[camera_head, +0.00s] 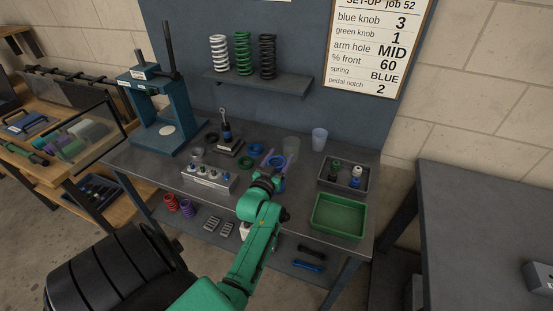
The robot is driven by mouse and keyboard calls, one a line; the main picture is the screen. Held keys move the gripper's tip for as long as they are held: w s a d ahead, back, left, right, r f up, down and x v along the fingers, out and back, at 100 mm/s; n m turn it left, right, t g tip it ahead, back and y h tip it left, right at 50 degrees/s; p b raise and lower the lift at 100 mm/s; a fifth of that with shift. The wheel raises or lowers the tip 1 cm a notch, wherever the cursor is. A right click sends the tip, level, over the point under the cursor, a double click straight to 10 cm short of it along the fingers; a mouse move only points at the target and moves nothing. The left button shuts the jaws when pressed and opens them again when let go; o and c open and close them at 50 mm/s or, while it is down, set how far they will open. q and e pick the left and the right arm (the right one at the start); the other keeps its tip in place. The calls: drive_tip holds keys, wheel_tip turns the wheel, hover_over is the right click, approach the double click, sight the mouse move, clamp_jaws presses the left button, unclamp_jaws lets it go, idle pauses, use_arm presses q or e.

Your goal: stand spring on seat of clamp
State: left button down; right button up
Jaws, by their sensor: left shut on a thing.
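The teal clamp (160,105) stands upright at the left end of the workbench. Its pale round seat (166,130) looks bare. My left gripper (278,163) is over the middle of the bench, well to the right of the clamp. It is shut on a small blue thing (278,160), mostly hidden by my wrist; I cannot tell whether it is a spring. White (219,53), green (243,53) and black (268,56) springs stand on the wall shelf. Red (171,203) and purple (186,207) springs stand on the lower shelf. My right gripper is not in view.
Between clamp and gripper are a grey block with knobs (208,178), a small upright tool (227,133) and several rings. A translucent cup (319,139), a grey tray (343,175) and a green tray (339,216) are on the right. The wall shelf (258,81) overhangs the bench's back.

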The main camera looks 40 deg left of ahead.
use_arm(q)
drive_tip(key=shift+r, duration=0.1)
wheel_tip(320, 180, up, 20)
drive_tip(key=b, duration=0.1)
